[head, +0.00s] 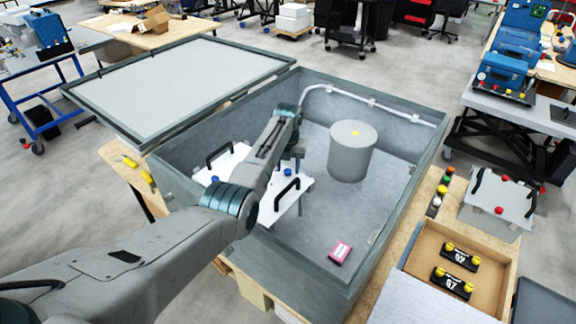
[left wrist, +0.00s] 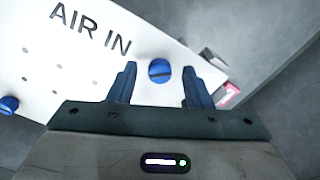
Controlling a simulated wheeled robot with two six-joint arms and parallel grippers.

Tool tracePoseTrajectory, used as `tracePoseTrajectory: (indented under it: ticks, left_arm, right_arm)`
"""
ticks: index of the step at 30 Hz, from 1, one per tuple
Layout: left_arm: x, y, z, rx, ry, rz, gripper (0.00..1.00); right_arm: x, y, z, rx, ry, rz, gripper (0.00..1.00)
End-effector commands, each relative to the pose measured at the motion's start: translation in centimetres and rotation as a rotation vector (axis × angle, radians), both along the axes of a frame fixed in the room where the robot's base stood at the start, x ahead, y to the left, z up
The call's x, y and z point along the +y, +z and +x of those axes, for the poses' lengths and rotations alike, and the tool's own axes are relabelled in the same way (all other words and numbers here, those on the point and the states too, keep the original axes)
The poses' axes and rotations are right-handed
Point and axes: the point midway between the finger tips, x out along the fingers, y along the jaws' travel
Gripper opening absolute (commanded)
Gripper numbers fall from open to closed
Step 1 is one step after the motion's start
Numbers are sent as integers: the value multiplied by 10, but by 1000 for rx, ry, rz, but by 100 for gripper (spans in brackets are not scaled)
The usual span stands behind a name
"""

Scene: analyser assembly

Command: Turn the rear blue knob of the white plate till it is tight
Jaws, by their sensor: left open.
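The white plate (head: 240,162) lies inside the open grey case, with two black handles and blue knobs on it. It fills the left of the left wrist view (left wrist: 60,75), with the letters AIR IN. My left gripper (head: 297,165) is over the plate's right side, pointing down. In the left wrist view the open gripper (left wrist: 159,85) has one blue knob (left wrist: 158,71) between its fingertips, with a gap on both sides. A second blue knob (left wrist: 8,105) is at the left edge. In the head view, blue knobs show at left (head: 214,180) and beside my gripper (head: 287,172).
The grey case (head: 420,150) has high walls around the plate. The case's lid (head: 180,85) lies behind left. A cardboard box (head: 420,245) with black parts is at right.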

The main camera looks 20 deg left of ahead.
Motion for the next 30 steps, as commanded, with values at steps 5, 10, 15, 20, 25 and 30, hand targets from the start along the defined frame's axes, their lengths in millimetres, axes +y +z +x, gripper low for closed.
tracePoseTrajectory:
  ticks: [5, 10, 15, 20, 25, 30]
  left_arm:
    - [0, 5, 0, 1, 0, 0, 45]
    - [0, 32, 0, -4, 1, -1, 45]
    - [-1, 67, 0, -3, 1, 0, 45]
    - [-1, 92, 0, -4, 2, 0, 45]
    - [-1, 107, -1, -3, 2, 0, 45]
    - [-1, 109, -1, -1, 2, 0, 45]
  right_arm:
    - [-1, -3, 0, 0, 0, 0, 35]
    - [-1, -10, 0, 0, 0, -1, 35]
    - [-1, -21, 0, 0, 0, -1, 35]
    - [-1, -30, 0, 0, 0, -1, 35]
    - [-1, -32, 0, 0, 0, -1, 35]
    - [-1, -32, 0, 0, 1, -1, 35]
